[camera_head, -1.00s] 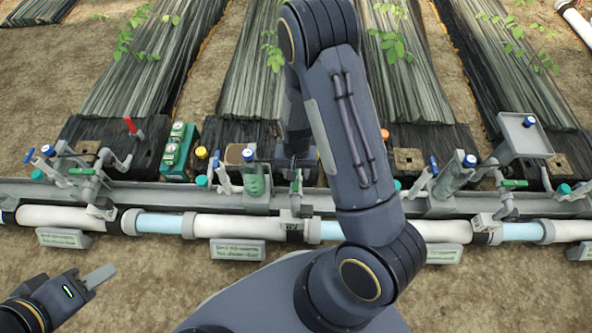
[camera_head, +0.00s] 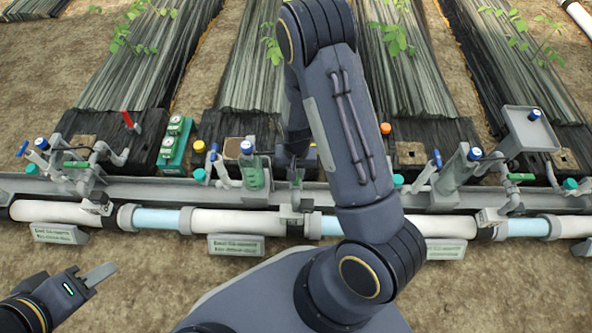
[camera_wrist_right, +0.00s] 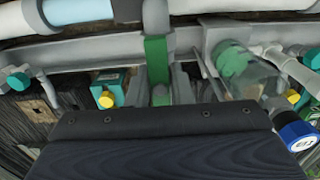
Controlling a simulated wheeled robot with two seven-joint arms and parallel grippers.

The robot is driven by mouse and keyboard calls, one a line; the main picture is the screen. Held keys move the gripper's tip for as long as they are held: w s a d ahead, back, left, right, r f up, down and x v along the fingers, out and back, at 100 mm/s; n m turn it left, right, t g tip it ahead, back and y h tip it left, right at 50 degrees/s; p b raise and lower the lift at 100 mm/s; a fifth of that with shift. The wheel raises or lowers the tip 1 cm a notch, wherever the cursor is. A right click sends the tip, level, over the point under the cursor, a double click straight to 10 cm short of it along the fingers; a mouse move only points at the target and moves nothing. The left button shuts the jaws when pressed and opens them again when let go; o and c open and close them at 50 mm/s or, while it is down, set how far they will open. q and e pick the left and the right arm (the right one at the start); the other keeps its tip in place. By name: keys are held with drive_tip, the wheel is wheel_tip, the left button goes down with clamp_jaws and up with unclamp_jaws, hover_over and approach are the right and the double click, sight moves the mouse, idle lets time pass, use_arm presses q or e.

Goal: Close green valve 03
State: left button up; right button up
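Several green-handled valves sit along the grey rail: one at the left (camera_head: 76,164), one at the right (camera_head: 520,177), and one in the middle largely hidden by my right arm. Their labels are too small to read, so I cannot tell which is 03. In the right wrist view a green valve handle (camera_wrist_right: 157,62) stands upright just ahead of my right gripper (camera_wrist_right: 159,88). Narrow grey finger shapes lie on either side of its lower end; contact is unclear. My left gripper (camera_head: 98,276) hangs low at the left, away from the rail; its opening cannot be judged.
A clear bottle (camera_wrist_right: 238,70) with a blue-capped part (camera_wrist_right: 296,132) stands close right of my right gripper. A white pipe (camera_head: 165,219) with label plates (camera_head: 236,246) runs in front of the rail. A grey tray (camera_head: 530,128) stands right. Bare soil lies in front.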

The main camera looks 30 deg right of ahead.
clamp_jaws()
drive_tip(key=shift+r+m+p, duration=0.1)
drive_tip(key=shift+m+p, duration=0.2)
drive_tip(key=shift+m, duration=0.5)
drive_tip(key=m+p, duration=0.6)
drive_tip(key=m, duration=0.9)
drive_tip(key=shift+r+m, duration=0.1)
drive_tip(key=shift+m, duration=0.9)
drive_tip(key=shift+f+m, duration=0.2)
drive_tip(key=shift+m, duration=0.2)
drive_tip(key=o, duration=0.8)
unclamp_jaws()
